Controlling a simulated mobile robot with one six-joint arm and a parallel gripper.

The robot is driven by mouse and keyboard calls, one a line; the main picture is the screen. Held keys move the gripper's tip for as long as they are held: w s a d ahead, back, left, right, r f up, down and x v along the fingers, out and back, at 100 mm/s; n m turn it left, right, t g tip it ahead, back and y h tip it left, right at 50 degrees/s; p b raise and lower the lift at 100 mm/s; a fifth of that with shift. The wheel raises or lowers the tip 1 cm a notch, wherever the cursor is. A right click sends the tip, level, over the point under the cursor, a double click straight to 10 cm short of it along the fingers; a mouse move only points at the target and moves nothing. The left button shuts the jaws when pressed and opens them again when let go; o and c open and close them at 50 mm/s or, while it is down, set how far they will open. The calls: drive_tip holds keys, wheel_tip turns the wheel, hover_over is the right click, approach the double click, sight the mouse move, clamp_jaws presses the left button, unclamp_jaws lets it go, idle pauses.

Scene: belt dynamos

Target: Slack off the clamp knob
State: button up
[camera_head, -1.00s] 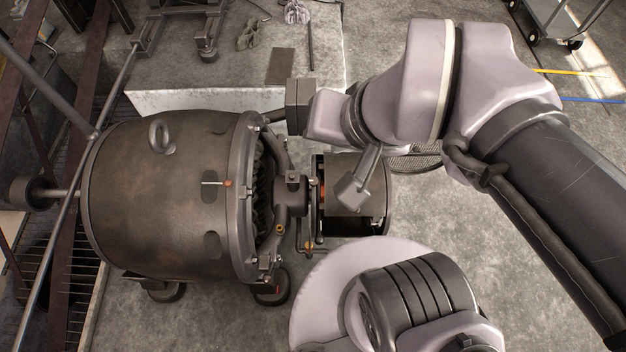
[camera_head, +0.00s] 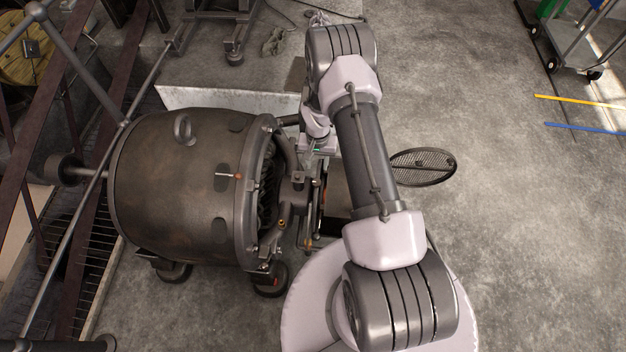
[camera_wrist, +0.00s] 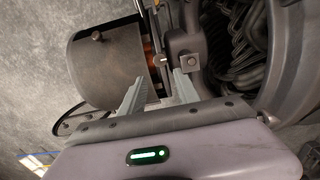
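The dynamo (camera_head: 175,190) is a large dark drum lying on its side at the left of the head view. Its brush-gear arms and rods (camera_head: 296,200) stand at its right end. The wrist view shows a block with a round bolt head (camera_wrist: 184,60) and a small pale round-ended piece (camera_wrist: 160,62); I cannot tell which part is the clamp knob. My gripper (camera_wrist: 158,92) shows two grey ridged fingers, apart with a gap between them. The fingertips lie just in front of the rods and block; contact cannot be told. In the head view my arm hides the fingers.
A smooth metal cylinder (camera_wrist: 108,66) sits left of the fingers in the wrist view, and dark coils (camera_wrist: 236,45) sit right. A round floor grate (camera_head: 423,167) lies right of my arm. A trolley (camera_head: 580,40) stands far right.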

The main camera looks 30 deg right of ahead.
sight(317, 182)
wheel_tip(317, 182, down, 13)
drive_tip(key=b, duration=0.3)
drive_tip(key=shift+f, duration=0.15)
clamp_jaws()
